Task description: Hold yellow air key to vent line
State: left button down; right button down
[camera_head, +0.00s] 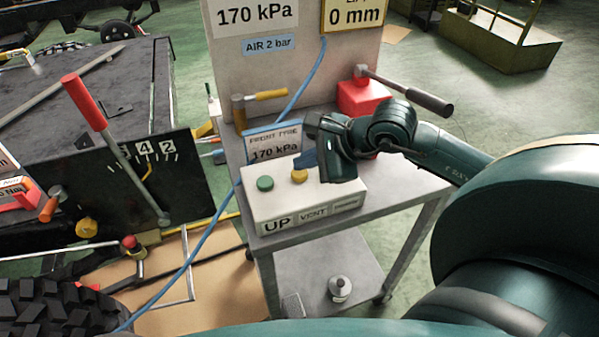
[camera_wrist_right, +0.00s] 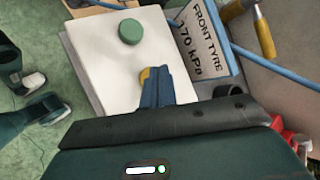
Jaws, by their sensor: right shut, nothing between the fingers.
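The white control box (camera_head: 285,205) sits on the grey cart, with labels UP and VENT on its front. Its yellow key (camera_head: 299,177) is above the VENT label and its green key (camera_head: 265,183) is to the left. My right gripper (camera_head: 306,162) is shut and empty, with its blue fingertips right at the yellow key. In the right wrist view the shut fingers (camera_wrist_right: 158,82) hide most of the yellow key (camera_wrist_right: 145,75); whether they press it I cannot tell. The green key (camera_wrist_right: 130,31) is uncovered. My left gripper is out of view.
A small FRONT TYRE 170 kPa sign (camera_head: 274,143) stands behind the box. The upright board (camera_head: 290,80) reads 170 kPa, AIR 2 bar and 0 mm.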

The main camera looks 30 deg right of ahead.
aim_at(305, 173)
jog(key=shift+f+b, duration=0.55)
jog(key=shift+b, duration=0.15)
dwell(0.7)
dwell(1.4)
jog(key=shift+r+p, duration=0.45)
jog(key=shift+r, duration=0.55)
jog(key=shift+r+p, duration=1.25)
jog(key=shift+r, duration=1.25)
